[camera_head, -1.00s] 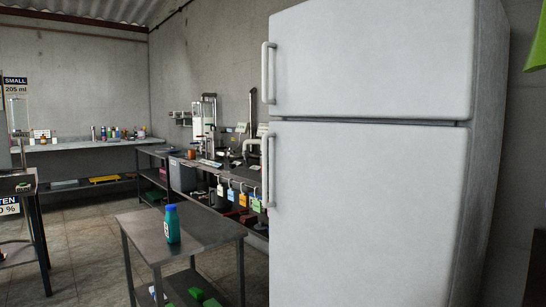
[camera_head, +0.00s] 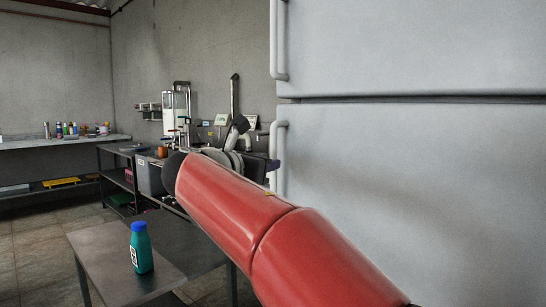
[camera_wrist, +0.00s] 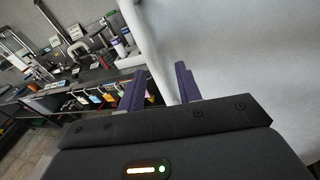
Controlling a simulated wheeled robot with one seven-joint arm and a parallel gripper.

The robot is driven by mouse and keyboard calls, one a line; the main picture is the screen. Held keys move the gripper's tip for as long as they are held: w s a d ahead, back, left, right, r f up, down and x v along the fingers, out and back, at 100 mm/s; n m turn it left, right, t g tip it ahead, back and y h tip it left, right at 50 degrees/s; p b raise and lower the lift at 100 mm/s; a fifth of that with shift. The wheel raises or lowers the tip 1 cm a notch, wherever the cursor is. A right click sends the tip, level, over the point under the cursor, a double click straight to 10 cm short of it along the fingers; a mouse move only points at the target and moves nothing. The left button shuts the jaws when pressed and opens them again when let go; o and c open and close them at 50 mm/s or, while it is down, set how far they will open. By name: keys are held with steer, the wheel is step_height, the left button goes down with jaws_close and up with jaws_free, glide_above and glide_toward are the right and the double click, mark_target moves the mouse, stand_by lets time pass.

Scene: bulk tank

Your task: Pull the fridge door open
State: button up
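The white fridge fills the right of the head view, with an upper door (camera_head: 410,45) and a larger lower door (camera_head: 420,200). The lower door's pale vertical handle (camera_head: 280,130) is at its left edge, its lower part partly hidden by my arm. My gripper (camera_head: 273,166) is beside this handle. In the wrist view, my gripper (camera_wrist: 160,70) has its two purple fingers apart. The white door (camera_wrist: 230,50) lies beyond and right of them, its pale edge passing behind the gap. I cannot tell whether the handle is between the fingers or touched.
A small metal table (camera_head: 100,250) with a green blue-capped bottle (camera_head: 140,248) stands below and left of my arm. A bench with lab equipment (camera_head: 175,110) is behind it, beside the fridge. Floor at the far left is clear.

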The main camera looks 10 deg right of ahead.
mark_target(272, 150)
steer(key=shift+n+t+h, duration=0.3)
steer(key=shift+n+t, duration=0.1)
steer(key=shift+n, duration=0.2)
steer(key=w+d, duration=0.1)
steer(key=w, duration=0.1)
steer(key=w+d+r, duration=0.1)
steer(key=w, duration=0.1)
steer(key=w+d, duration=0.2)
steer(key=shift+w+r, duration=0.3)
steer(key=shift+w, duration=0.1)
jaws_close()
